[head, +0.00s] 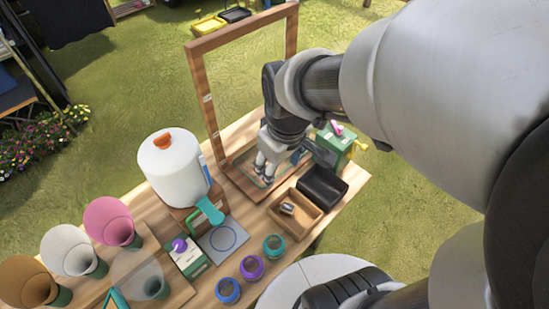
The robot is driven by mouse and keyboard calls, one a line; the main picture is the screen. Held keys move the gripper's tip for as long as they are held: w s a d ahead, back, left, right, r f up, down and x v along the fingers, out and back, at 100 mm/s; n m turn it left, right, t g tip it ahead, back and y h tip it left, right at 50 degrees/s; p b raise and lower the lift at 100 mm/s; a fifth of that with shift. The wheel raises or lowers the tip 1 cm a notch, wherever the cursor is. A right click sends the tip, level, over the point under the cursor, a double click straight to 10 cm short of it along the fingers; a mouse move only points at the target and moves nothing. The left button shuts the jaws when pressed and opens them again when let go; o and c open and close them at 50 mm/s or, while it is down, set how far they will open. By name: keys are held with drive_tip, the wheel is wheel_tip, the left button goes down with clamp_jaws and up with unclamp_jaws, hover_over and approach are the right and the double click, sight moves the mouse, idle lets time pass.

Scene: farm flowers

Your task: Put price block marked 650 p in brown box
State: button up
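A small open brown box (311,222) stands on the wooden table, right of centre and near its front edge. A small pale and dark block (287,208) lies inside it; any marking on it is too small to read. I cannot pick out the 650 p block by its number. My gripper (264,176) points down just behind and left of the brown box, low over the base of the upright wooden frame. Its fingers are small and partly blend with the things behind them, so I cannot tell whether they are open or hold something.
A black container (322,187) stands right behind the brown box, with a green box (333,145) beyond. The wooden frame (207,105) rises behind my gripper.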

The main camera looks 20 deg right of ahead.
drive_tip(key=s+a+r+m+t, duration=0.2)
drive_tip(key=s+a+r+m, duration=0.1)
drive_tip(key=s+r, duration=0.4)
drive_tip(key=s, duration=0.3)
drive_tip(key=shift+s+a+r+m, duration=0.15)
drive_tip(key=shift+a+m, duration=0.1)
drive_tip(key=shift+m, duration=0.05)
